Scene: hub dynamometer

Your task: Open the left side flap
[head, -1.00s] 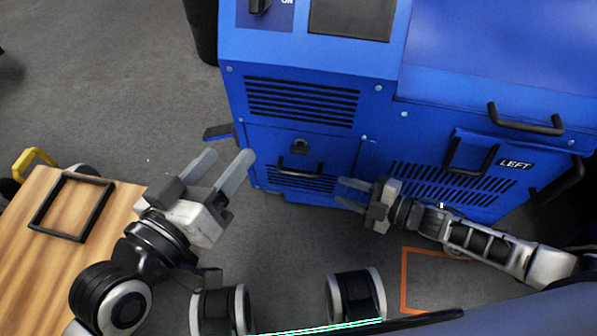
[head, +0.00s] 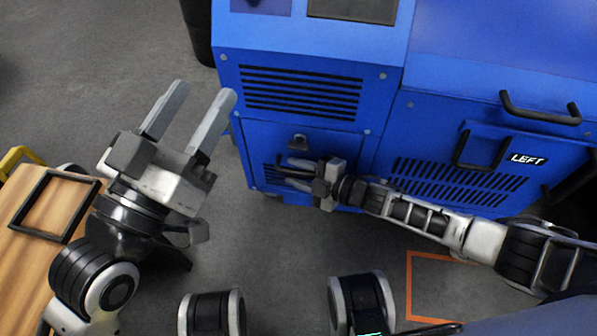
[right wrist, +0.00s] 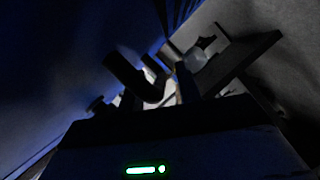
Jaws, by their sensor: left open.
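The blue machine's LEFT-labelled flap (head: 500,180) has a black handle (head: 478,152) and appears closed on the right part of the front. My right gripper (head: 284,172) is at the black handle of the small lower-left door (head: 325,143), away from the LEFT flap. Its fingers look apart around that handle and hide most of it; contact cannot be told. The right wrist view is dark, with a black curved bar (right wrist: 132,80) near its middle. My left gripper (head: 198,112) is open and empty, in the air left of the machine.
A wooden top (head: 30,265) with a black square frame (head: 50,238) lies at lower left. Another black handle (head: 540,112) sits above the LEFT flap. An orange floor outline (head: 408,285) is at lower right. Grey floor between is clear.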

